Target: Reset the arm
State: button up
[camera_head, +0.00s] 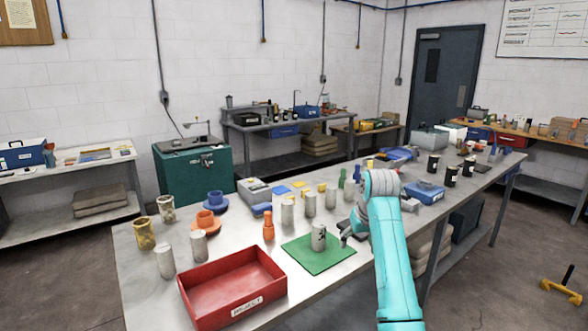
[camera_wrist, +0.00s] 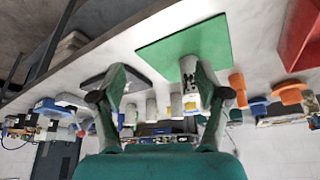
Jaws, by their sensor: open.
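My arm (camera_head: 388,245) reaches over the long grey table, bent at the elbow. My gripper (camera_head: 347,238) is small in the head view, just right of the green mat (camera_head: 292,251). A pale cylinder with a dark mark (camera_head: 318,229) stands upright on that mat. In the wrist view, which looks upside down, my gripper (camera_wrist: 155,88) has its two fingers wide apart with nothing held. The green mat (camera_wrist: 160,45) shows beyond them, and the right finger partly covers the pale cylinder (camera_wrist: 187,66).
A red tray labelled REJECT (camera_head: 207,292) sits at the front left. An orange piece (camera_head: 268,228), several pale cylinders (camera_head: 310,204) and a blue bin (camera_head: 425,192) stand around the mat. Dark cups (camera_head: 451,176) stand farther right. The table's front strip right of the tray is bare.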

jog(key=s+f+t, duration=0.1)
jog(key=s+f, duration=0.4)
jog(key=f, duration=0.7)
jog(key=s+f+t, duration=0.1)
jog(key=s+f, duration=0.3)
jog(key=f, duration=0.8)
jog(key=s+f+m+t, duration=0.1)
jog(key=s+f+t, duration=0.1)
jog(key=s+f, duration=0.65)
jog(key=s+f+t, duration=0.1)
jog(key=s+f, duration=0.4)
jog(key=s, duration=0.6)
jog(key=s+r+t, duration=0.2)
jog(key=s+r, duration=0.1)
jog(key=s, duration=2)
jog(key=s+r+t, duration=0.3)
jog(key=s+r, duration=1.3)
jog(key=r, duration=0.1)
jog(key=shift+s+d+r+m+h, duration=0.3)
jog(key=shift+s+d+r, duration=0.05)
jog(key=shift+s+d, duration=0.05)
